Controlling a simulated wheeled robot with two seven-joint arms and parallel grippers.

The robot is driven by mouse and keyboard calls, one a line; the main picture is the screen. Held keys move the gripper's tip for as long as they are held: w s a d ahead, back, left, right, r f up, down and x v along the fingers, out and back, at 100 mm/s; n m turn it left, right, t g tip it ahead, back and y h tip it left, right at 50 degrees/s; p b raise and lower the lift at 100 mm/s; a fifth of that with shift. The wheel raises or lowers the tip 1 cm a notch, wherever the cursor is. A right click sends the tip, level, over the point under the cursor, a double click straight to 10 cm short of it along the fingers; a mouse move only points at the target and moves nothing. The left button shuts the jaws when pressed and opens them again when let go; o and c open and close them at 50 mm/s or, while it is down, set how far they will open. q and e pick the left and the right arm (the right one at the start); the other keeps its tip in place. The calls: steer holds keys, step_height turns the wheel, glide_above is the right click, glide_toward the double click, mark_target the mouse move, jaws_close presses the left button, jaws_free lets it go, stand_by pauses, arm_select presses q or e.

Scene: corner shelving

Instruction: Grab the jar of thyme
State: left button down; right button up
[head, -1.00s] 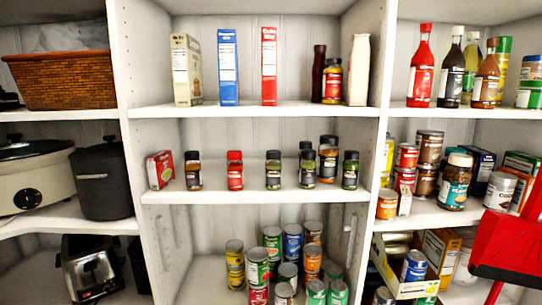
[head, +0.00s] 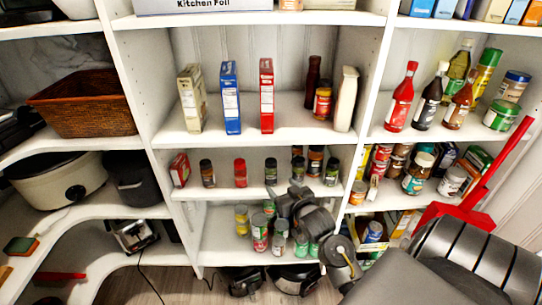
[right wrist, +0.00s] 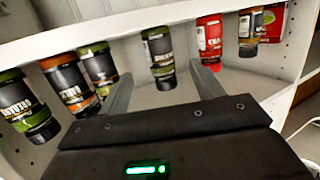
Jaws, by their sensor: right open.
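A small jar with green contents, a dark label and a dark cap (head: 271,171) stands on the middle shelf. I cannot read its label, so I cannot confirm it is thyme. In the right wrist view the jar (right wrist: 160,58) appears upside down, between and just beyond the fingertips. My right gripper (right wrist: 161,75) is open and empty, pointing at it. In the head view my right gripper (head: 289,197) is just below and right of the jar, at the shelf's front. My left gripper is not in view.
A red-capped jar (head: 240,173) and a dark-capped jar (head: 207,173) stand left of it. Several jars, including a green one (head: 332,172), stand close on the right. Cans (head: 260,232) fill the shelf below. A red dustpan (head: 455,214) leans at the right.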

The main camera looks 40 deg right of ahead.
mark_target(275, 176)
steer(key=x, duration=0.4)
steer(key=p+x, duration=0.1)
steer(key=shift+w+d, duration=0.3)
steer(key=shift+d, duration=0.05)
steer(key=shift+w+r+p, duration=0.1)
steer(key=shift+w+p, duration=0.25)
steer(key=shift+w, duration=0.1)
steer(key=p+x, duration=0.1)
steer(key=x, duration=0.2)
steer(key=shift+w, duration=0.35)
steer(key=shift+w+d+f, duration=0.1)
steer(key=shift+w+f, duration=0.2)
steer(key=shift+f, duration=0.05)
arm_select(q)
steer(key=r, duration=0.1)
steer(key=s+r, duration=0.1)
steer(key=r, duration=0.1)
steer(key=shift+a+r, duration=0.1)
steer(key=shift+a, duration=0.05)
arm_select(e)
steer(key=c, duration=1.1)
steer(key=shift+c, duration=0.2)
